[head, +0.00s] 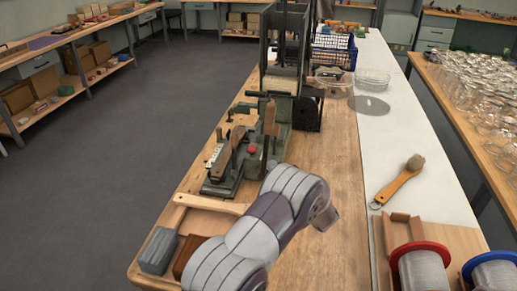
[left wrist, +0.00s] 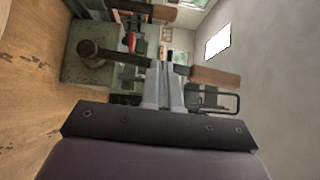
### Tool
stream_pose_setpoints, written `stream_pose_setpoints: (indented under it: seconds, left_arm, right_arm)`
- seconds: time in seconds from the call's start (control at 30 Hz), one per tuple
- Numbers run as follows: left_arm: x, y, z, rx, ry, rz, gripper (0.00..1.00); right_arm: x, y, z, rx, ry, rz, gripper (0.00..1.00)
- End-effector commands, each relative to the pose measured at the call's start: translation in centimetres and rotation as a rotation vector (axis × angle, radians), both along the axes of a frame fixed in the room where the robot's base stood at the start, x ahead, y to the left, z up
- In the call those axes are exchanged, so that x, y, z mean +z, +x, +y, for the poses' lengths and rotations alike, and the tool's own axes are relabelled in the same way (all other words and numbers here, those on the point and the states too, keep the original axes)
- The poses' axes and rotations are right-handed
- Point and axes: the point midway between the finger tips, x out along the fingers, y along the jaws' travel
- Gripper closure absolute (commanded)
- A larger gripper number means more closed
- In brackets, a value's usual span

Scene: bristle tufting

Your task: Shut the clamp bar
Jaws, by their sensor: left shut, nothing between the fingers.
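A green-grey clamp fixture (head: 222,172) stands on the wooden bench. Beside it, a dark lever with a brown wooden handle (head: 270,118) stands roughly upright; I take this as the clamp bar. In the left wrist view, its wooden handle (left wrist: 215,76) points right, and its dark bar runs left to a round pivot end (left wrist: 88,52). My left gripper (left wrist: 167,68) is shut and empty, its fingertips close to the bar just below the handle. I cannot tell whether they touch. In the head view my own wrist hides the fingers. My right gripper is not in view.
A tall dark machine frame (head: 285,50) stands behind the fixture. A grey block (head: 158,250) and a wooden tray (head: 190,222) lie at the near left. A wooden-handled brush (head: 399,182) and red and blue-rimmed spools (head: 420,268) are at right.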

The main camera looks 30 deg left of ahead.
Motion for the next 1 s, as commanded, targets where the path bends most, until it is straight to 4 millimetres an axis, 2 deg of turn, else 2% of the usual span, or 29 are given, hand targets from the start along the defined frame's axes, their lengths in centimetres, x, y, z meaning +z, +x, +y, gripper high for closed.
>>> stream_pose_setpoints:
  seconds: [0.17,0.27,0.7,0.83,1.0]
  left_arm:
    - [0.0,0.1,0.1,-0.001,-0.002,-0.001,1.00]
    - [0.1,0.5,0.9,0.000,-0.003,-0.002,1.00]
    - [0.4,5.2,8.6,0.000,-0.002,-0.003,1.00]
    - [0.5,4.8,10.7,-0.001,-0.003,-0.001,1.00]
    - [0.5,4.4,12.2,-0.002,-0.002,-0.002,1.00]
  right_arm:
    - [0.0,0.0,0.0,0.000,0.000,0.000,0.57]
    - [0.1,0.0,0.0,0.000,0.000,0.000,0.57]
    - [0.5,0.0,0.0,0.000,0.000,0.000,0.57]
    - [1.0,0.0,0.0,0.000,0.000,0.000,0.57]
    - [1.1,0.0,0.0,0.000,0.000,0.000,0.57]
